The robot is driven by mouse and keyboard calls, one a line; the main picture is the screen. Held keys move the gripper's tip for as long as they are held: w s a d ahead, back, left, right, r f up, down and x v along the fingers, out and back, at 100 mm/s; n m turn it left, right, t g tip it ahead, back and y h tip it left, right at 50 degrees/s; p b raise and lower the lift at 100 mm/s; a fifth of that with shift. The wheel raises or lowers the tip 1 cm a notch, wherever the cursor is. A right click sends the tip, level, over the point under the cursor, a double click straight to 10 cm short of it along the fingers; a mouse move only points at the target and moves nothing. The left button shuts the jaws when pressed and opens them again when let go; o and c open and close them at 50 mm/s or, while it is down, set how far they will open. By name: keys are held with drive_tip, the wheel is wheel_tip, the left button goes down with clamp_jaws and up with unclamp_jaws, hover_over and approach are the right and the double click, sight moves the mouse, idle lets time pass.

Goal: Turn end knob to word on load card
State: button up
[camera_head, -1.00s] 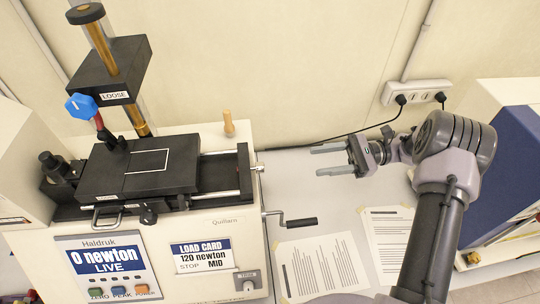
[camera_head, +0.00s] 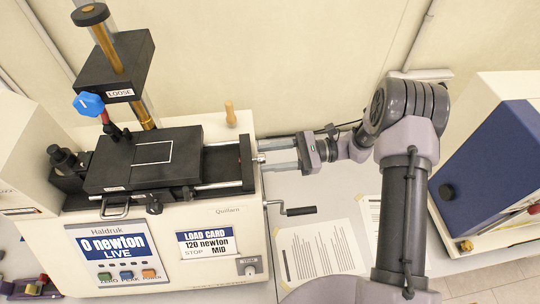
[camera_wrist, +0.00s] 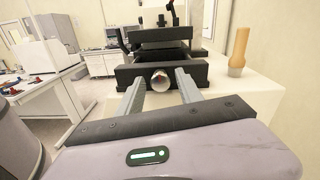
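The tester's end knob (camera_head: 259,158) is a small round metal end on the right side of the slide. It also shows in the wrist view (camera_wrist: 160,79), facing me from the dark end block. My gripper (camera_head: 266,156) is open in front of it, with one finger on each side of the knob in the wrist view (camera_wrist: 159,84). A gap shows between knob and fingers; I cannot tell how far the tips reach past it. The load card (camera_head: 207,242) reads "120 newton, STOP MID". The knob's marking is not readable.
A crank handle (camera_head: 298,211) sticks out below my gripper. A wooden peg (camera_head: 230,114) stands on the tester's top. A blue knob (camera_head: 88,104) sits by a block labelled "LOOSE" (camera_head: 120,94). Papers (camera_head: 318,250) lie on the table; a blue-and-white machine (camera_head: 490,165) stands right.

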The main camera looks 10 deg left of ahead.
clamp_jaws()
drive_tip(key=shift+m, duration=0.3)
drive_tip(key=shift+w+m+t+b, duration=0.15)
drive_tip(key=shift+m+b, duration=0.35)
drive_tip(key=shift+m, duration=3.8)
drive_tip(key=shift+m+t+b, duration=0.15)
drive_tip(key=shift+m+b, duration=0.3)
drive_tip(key=shift+m, duration=4.15)
drive_tip(key=shift+o, duration=1.3)
unclamp_jaws()
drive_tip(key=shift+f, duration=0.1)
